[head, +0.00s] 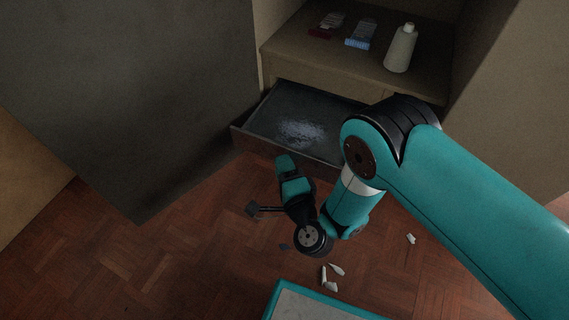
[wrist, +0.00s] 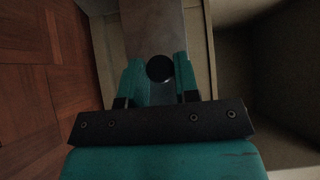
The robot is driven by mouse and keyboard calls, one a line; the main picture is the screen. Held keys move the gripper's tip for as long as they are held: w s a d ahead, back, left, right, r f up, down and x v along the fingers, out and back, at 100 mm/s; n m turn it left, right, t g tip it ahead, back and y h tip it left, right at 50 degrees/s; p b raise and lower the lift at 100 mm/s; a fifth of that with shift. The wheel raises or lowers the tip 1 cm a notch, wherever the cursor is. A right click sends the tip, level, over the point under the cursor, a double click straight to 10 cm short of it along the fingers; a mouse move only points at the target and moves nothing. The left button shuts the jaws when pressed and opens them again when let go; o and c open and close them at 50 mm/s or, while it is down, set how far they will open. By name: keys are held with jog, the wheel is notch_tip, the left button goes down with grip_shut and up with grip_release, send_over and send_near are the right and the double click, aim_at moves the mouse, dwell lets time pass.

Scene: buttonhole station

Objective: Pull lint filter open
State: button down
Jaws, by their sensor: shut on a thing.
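The lint filter (head: 262,114) is a dark drawer-like tray below the shelf, standing out from its opening. A patch of pale grey fluff lies on its floor. My gripper (wrist: 160,74) has its two teal fingers on either side of a dark round knob (wrist: 159,68) in the wrist view and is shut on it. Behind the knob is a pale, narrow panel. In the head view, my gripper (head: 285,162) is close to the front of the lint filter. The knob and fingertips cannot be made out there, and my arm hides the filter's right end.
A white bottle (head: 401,48), a blue-and-grey item (head: 361,35) and a red-and-white item (head: 327,25) are on the shelf (head: 290,44) above. A large dark panel (head: 130,90) stands at left. Small white scraps (head: 329,276) lie on the parquet floor (head: 180,240).

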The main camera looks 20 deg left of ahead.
jog(key=c, duration=0.9)
grip_release()
jog(key=shift+o, duration=0.2)
jog(key=shift+w+d, duration=0.1)
jog(key=p+v, duration=1.7)
jog(key=p, duration=0.7)
jog(key=shift+p, duration=0.3)
jog(key=shift+d, duration=0.1)
